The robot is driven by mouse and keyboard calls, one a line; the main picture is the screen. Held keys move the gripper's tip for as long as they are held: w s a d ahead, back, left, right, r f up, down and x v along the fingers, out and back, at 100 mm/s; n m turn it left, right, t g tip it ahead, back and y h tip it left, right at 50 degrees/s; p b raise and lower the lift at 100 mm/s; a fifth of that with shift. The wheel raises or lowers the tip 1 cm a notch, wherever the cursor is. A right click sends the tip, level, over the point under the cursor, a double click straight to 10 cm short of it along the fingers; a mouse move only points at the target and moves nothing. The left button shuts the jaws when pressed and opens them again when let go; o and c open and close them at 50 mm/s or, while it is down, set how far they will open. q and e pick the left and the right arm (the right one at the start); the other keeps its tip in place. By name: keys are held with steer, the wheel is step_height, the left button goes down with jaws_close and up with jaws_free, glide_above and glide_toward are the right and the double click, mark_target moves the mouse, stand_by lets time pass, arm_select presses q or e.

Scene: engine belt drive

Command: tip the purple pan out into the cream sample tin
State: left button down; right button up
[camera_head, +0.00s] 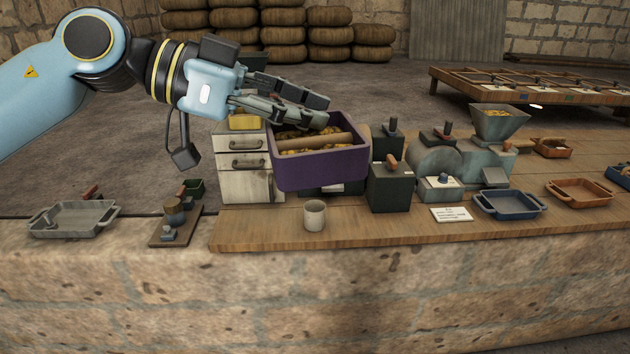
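The purple pan (322,172) is a deep box with a wooden bar across its top and golden-brown lumps inside. It stands out in front of the drawer cabinet, and I cannot tell whether it rests on the dark block beneath it. The cream sample tin (315,217) is a small cup standing upright on the wooden board, below the pan in the picture. My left gripper (328,111) is over the pan's far left rim, its two fingers apart with nothing visible between them. It is not on the bar. My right gripper is out of view.
A grey tray (73,219) and a small tool stand (175,228) are at the left. A dark box (390,188), a hopper machine (497,122) and a blue tray (508,206) are to the right.

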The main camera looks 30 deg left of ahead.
arm_select(q)
steer(key=d+r+p, duration=0.4)
steer(key=r+p, duration=0.6)
steer(key=r, duration=0.3)
steer(key=w+a+f+n+t+y, duration=0.2)
steer(key=w+a+f+n+y, duration=0.15)
steer(key=w+a, duration=0.85)
steer(key=w+a+f+n+t+y, duration=0.25)
steer(key=w+a+f, duration=0.25)
steer(key=w+a, duration=0.65)
steer(key=a+f+n+y, duration=0.3)
steer(key=a+f, duration=0.3)
steer(key=a, duration=0.6)
steer(key=s+a+f+n+y, duration=0.1)
steer(key=a+f+n+y, duration=0.3)
steer(key=a, duration=0.8)
steer(key=shift+s+a+f+t, duration=0.3)
steer(key=shift+a+f+t, duration=0.1)
steer(key=shift+f, duration=1)
